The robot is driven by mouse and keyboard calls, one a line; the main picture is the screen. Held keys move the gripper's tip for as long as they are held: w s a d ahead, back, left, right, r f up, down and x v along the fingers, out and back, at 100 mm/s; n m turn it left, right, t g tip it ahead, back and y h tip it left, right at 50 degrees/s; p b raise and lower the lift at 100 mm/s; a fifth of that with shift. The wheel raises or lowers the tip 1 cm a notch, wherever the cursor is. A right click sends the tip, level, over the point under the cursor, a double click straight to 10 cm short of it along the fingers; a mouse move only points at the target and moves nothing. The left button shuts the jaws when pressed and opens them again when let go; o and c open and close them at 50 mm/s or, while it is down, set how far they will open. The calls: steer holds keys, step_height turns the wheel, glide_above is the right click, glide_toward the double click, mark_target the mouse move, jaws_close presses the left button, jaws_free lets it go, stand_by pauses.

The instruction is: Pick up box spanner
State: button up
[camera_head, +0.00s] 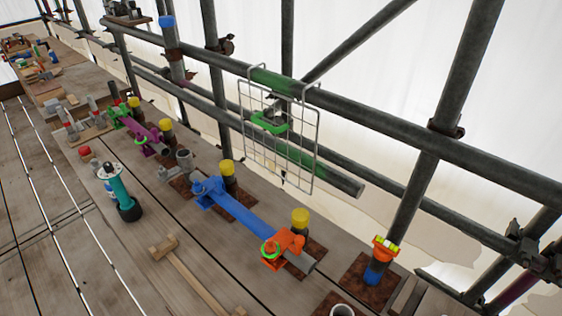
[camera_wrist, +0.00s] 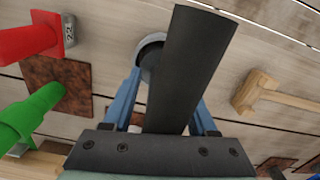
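I cannot pick out the box spanner with certainty. In the wrist view, a grey round rim (camera_wrist: 150,45) shows beyond my gripper (camera_wrist: 163,80), partly hidden by a dark bar. Blue parts lie on both sides of that bar, and I cannot tell whether anything is held between the fingers. A red tubular piece (camera_wrist: 28,40) with a tag reading 22 is at the upper left, and a green tubular piece (camera_wrist: 32,118) is below it. My gripper is not identifiable there.
A wooden mallet (camera_head: 180,268) lies on the planks and also shows in the wrist view (camera_wrist: 262,92). A teal tool (camera_head: 120,187) with a black base stands nearby. An orange clamp (camera_head: 282,250), yellow-capped posts, a wire panel (camera_head: 300,150) and scaffold tubes line the right side.

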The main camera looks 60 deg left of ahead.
jaws_close()
stand_by(1.2)
